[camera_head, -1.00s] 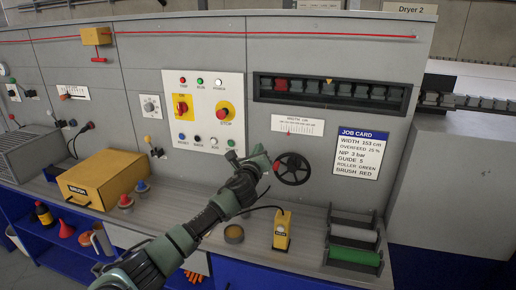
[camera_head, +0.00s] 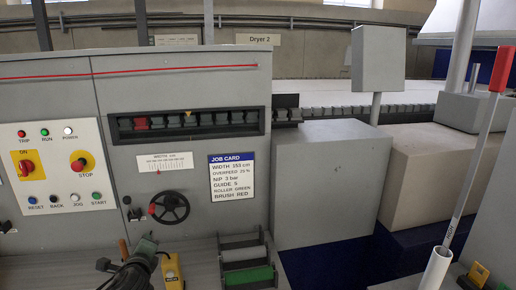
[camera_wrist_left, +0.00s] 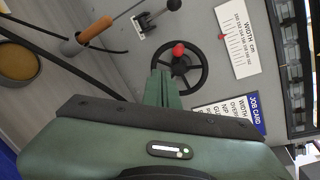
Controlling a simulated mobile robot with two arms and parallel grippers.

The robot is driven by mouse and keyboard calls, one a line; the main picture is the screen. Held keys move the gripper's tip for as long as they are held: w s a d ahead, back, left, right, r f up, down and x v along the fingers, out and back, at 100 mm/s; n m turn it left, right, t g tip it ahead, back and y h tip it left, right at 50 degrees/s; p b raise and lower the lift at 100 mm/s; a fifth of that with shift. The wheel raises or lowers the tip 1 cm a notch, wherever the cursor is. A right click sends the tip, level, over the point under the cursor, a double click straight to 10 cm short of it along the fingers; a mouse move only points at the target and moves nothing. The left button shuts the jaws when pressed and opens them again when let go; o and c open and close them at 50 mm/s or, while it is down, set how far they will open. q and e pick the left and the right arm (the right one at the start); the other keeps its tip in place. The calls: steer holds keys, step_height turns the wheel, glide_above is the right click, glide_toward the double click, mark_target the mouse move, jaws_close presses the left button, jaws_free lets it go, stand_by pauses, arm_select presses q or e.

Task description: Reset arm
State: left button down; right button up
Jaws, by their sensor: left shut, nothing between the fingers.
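My left gripper (camera_head: 150,247) shows at the lower left of the head view, just below the black handwheel (camera_head: 168,207) with its red knob. In the left wrist view its green fingers (camera_wrist_left: 164,88) are together with nothing between them. They point toward the handwheel (camera_wrist_left: 182,67), whose lower rim is close to or behind the fingertips; I cannot tell whether they touch. My right gripper is in neither view.
The control panel (camera_head: 58,165) is at left and the job card (camera_head: 231,177) right of the handwheel. A yellow device (camera_head: 172,272) and a roller rack (camera_head: 248,254) with a green roller stand below.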

arm_select(q)
steer(key=s+d+f+n+g+h, duration=0.1)
steer(key=s+d+f+n+g, duration=0.15)
steer(key=s+f, duration=0.35)
steer(key=s+d+f+n+g+h, duration=0.1)
steer(key=s+d+f+n, duration=0.25)
steer(key=s, duration=0.45)
steer(key=s+d+f+n+g+h, duration=0.1)
steer(key=s+d+f+n+g, duration=0.1)
steer(key=s+d+f+n, duration=0.4)
steer(key=s+d+n+g+h, duration=0.25)
steer(key=s+n+g, duration=0.4)
steer(key=s, duration=1.75)
step_height(320, 180, down, 31)
steer(key=s+b, duration=0.2)
steer(key=b, duration=0.2)
steer(key=s+a+f+g+b, duration=0.1)
steer(key=s+a+f+b, duration=0.1)
steer(key=s+f, duration=1.4)
step_height(320, 180, down, 2)
steer(key=shift+s+a+f+n+b, duration=0.15)
steer(key=shift+a+f+n+b, duration=0.05)
steer(key=shift+a+n+b, duration=0.2)
